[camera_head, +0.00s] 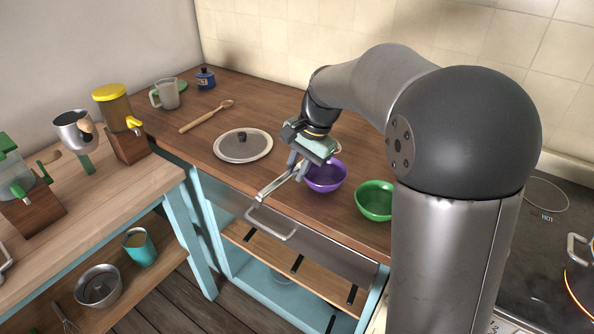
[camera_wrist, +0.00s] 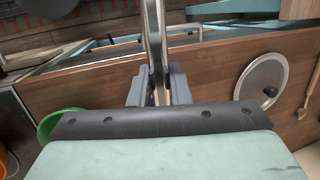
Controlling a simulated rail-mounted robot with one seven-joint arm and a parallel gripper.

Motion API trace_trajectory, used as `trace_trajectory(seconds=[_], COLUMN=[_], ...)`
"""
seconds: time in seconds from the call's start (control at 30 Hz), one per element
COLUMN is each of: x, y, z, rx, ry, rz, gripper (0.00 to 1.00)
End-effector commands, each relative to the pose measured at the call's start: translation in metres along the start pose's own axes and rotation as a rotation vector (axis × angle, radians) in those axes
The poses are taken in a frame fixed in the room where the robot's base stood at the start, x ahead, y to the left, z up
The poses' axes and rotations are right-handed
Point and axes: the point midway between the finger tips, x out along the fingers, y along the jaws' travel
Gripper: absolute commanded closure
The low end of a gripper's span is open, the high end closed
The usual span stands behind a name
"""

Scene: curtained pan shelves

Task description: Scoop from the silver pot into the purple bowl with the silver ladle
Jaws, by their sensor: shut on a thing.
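My gripper (camera_head: 298,166) is shut on the handle of a silver ladle (camera_head: 274,186), over the front part of the wooden counter. In the wrist view, the shiny ladle (camera_wrist: 153,35) runs up between the two fingers (camera_wrist: 157,88). The ladle's far end reaches toward the counter's front edge; its cup is not clear. The purple bowl (camera_head: 326,179) stands on the counter just right of and below my gripper, partly covered by it. In the wrist view my gripper hides most of it. A silver pot (camera_head: 580,277) is cut off at the right edge, on the stove.
A green bowl (camera_head: 375,203) stands right of the purple bowl, near my arm. A round lid (camera_head: 243,150) and wooden spoon (camera_head: 205,117) lie to the left. A drawer handle (camera_head: 270,224) juts from the front. A metal vessel (camera_head: 98,286) sits on the lower left shelf.

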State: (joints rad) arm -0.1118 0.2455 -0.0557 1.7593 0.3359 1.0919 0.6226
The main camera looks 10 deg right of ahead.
Motion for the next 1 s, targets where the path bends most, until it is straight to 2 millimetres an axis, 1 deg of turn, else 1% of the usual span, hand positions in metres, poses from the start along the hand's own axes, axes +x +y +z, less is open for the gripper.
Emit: trace_trajectory(seconds=[0.23,0.5,0.8,1.0], x=[0.0015,0.0052,0.0040,0.0007], y=[0.0010,0.0044,0.0060,0.0052], z=[-0.0004,-0.0008,-0.0008,0.0000], rx=[0.000,0.002,0.001,0.001], ry=[0.001,0.000,0.001,0.000], rz=[-0.013,-0.118,-0.227,-0.250], gripper=[1.00,1.00,1.00,1.00])
